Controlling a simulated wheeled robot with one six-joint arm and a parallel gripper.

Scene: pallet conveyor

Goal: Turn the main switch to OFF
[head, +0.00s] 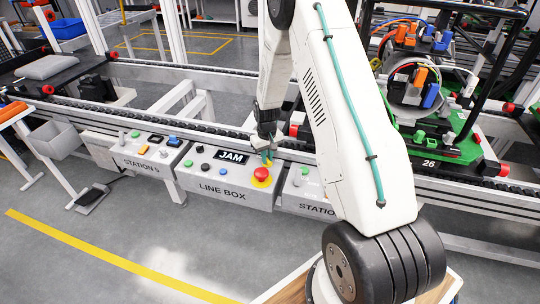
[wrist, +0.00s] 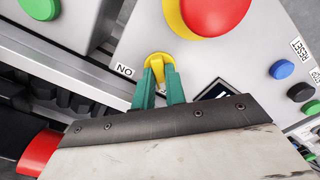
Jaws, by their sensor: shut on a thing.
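The main switch is a small yellow knob (wrist: 158,60) on the sloped grey LINE BOX panel (head: 225,192). In the wrist view its ON label (wrist: 124,71) shows upside down just left of the knob. No OFF label can be read. My gripper (wrist: 160,80) has teal fingers closed on the knob from both sides. In the head view my gripper (head: 267,157) is at the upper right corner of the LINE BOX, and the knob is mostly hidden there. Which way the knob points is hard to tell.
A red mushroom button (head: 261,174) on a yellow collar sits close beside the knob. The JAM display (head: 232,156) is left of my gripper. STATION boxes (head: 148,152) flank the LINE BOX. The conveyor (head: 150,107) runs behind, with a green pallet (head: 430,140) to the right.

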